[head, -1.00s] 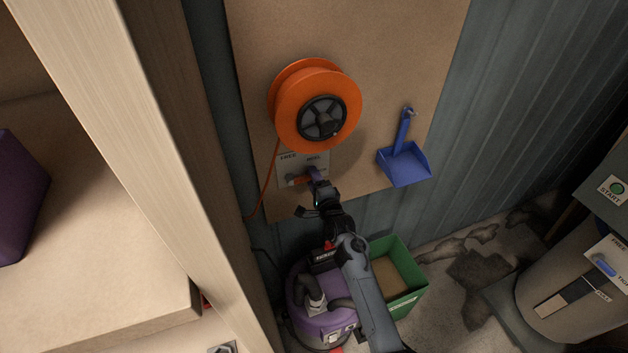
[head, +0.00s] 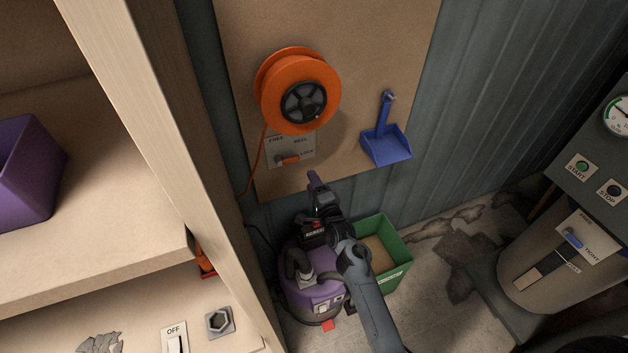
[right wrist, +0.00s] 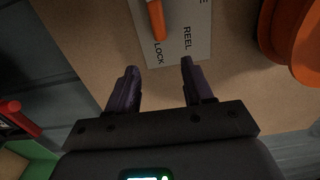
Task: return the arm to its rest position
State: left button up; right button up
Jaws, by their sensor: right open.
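My right gripper (head: 312,180) is in front of the lower edge of the tan board, below the label plate. In the right wrist view its two purple fingers (right wrist: 158,88) are spread apart with nothing between them. The label plate (head: 291,150) carries an orange lever (head: 288,160); the lever also shows in the right wrist view (right wrist: 156,20), apart from the fingers. The orange reel (head: 298,92) hangs on the board above the plate. My left gripper is not seen.
A purple vacuum (head: 305,290) and a green bin (head: 392,275) stand on the floor below my right arm. A wooden shelf post (head: 165,150) rises at the left. A blue dustpan (head: 386,145) hangs on the board. A machine (head: 560,250) stands at the right.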

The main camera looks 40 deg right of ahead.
jog(key=shift+w, duration=0.2)
jog(key=s+a+f+n+g+y, duration=0.15)
jog(key=s+f+n, duration=0.25)
jog(key=s+f, duration=0.65)
jog(key=s+a+r+n+g+y, duration=0.1)
jog(key=s+a+r+n+g, duration=0.35)
jog(key=s, duration=0.45)
jog(key=s+a+r+n+g+y, duration=0.1)
jog(key=s+a+n+g, duration=0.3)
jog(key=s+a+n, duration=0.35)
jog(key=s+a+r+n+g+y, duration=0.2)
jog(key=s+a+n+g, duration=0.2)
jog(key=s+n, duration=0.45)
notch_tip(320, 180, up, 23)
jog(key=s+m+p, duration=0.1)
jog(key=p, duration=2.2)
jog(key=shift+s+d, duration=0.3)
jog(key=shift+s, duration=0.05)
